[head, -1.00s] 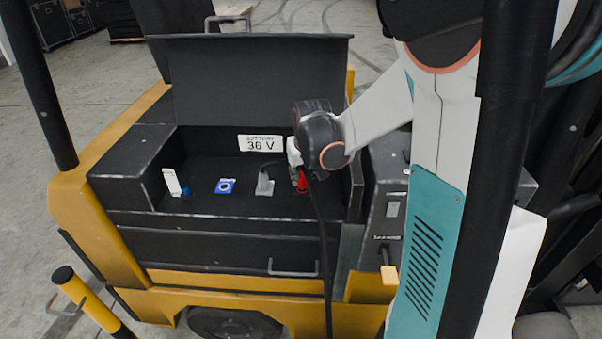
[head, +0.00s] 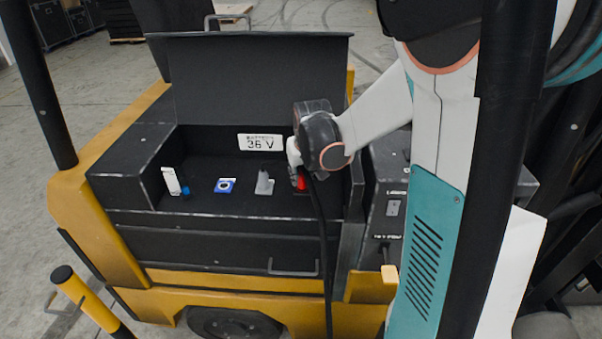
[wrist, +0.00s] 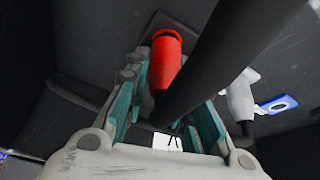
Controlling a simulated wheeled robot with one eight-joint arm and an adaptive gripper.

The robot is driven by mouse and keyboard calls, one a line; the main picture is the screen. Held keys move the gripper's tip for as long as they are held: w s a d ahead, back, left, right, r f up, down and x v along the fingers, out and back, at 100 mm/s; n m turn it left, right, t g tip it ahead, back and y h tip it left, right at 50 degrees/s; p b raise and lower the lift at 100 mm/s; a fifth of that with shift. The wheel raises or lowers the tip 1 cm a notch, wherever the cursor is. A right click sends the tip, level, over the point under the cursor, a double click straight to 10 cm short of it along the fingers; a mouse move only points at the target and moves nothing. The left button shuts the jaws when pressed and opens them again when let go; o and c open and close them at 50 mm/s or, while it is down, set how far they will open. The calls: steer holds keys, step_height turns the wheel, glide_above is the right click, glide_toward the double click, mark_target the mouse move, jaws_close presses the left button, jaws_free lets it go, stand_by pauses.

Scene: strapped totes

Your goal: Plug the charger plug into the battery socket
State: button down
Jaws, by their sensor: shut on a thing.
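The red charger plug (wrist: 164,62) shows between the teal-padded fingers of my gripper (wrist: 172,112) in the wrist view. Its thick black cable (wrist: 232,52) crosses in front of it. In the head view the red plug (head: 302,182) is just below my gripper (head: 297,168), at the right end of the battery bay. The far end of the plug meets a dark square plate (wrist: 183,36), which looks like the battery socket. I cannot tell how deep the plug sits. The fingers are shut on the plug, partly hidden by the cable.
A grey connector (head: 265,183) stands left of the plug, with a blue label (head: 225,185) and a white tag (head: 171,181) farther left. The raised lid (head: 262,85) and 36 V sign (head: 260,142) are behind. A charger box (head: 392,208) stands right. The cable hangs over the bay's front.

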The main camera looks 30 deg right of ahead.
steer(key=shift+f, duration=0.35)
steer(key=c, duration=1.3)
jaws_free()
steer(key=shift+r, duration=0.1)
steer(key=v, duration=1.2)
steer(key=shift+s, duration=0.1)
steer(key=shift+a, duration=0.1)
